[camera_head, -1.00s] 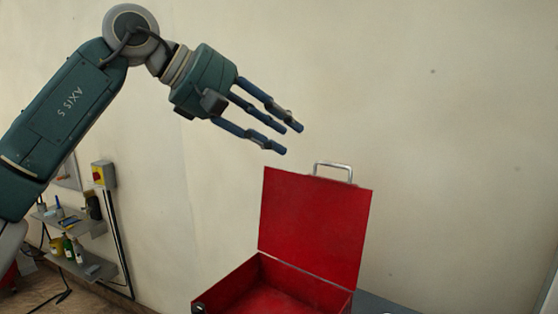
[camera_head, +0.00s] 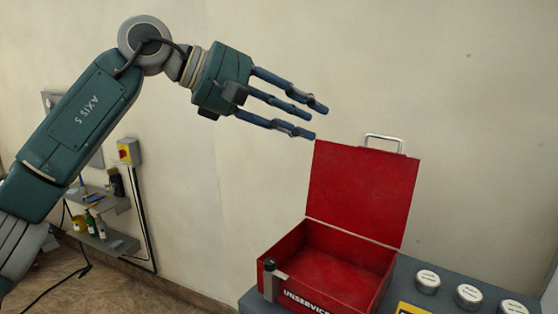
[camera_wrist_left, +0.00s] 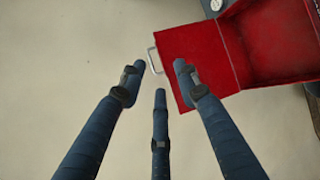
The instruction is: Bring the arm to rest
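My left gripper (camera_head: 318,121) is raised above and to the left of an open red box, in front of the pale wall. Its three blue fingers are spread and straight, with nothing between them. In the left wrist view the gripper (camera_wrist_left: 160,78) is also open and empty, with the box's lid and handle beyond the fingertips. The red box (camera_head: 285,248) stands with its lid (camera_head: 362,190) up and a metal handle on the lid's top edge. The part of its inside that shows looks empty. My right gripper is not in view.
The box stands on a dark grey surface (camera_head: 402,272). Several white-topped round containers (camera_head: 428,281) stand to its right. A wall shelf (camera_head: 115,245) with bottles and a yellow switch box (camera_head: 129,152) are at the left. The air around the gripper is clear.

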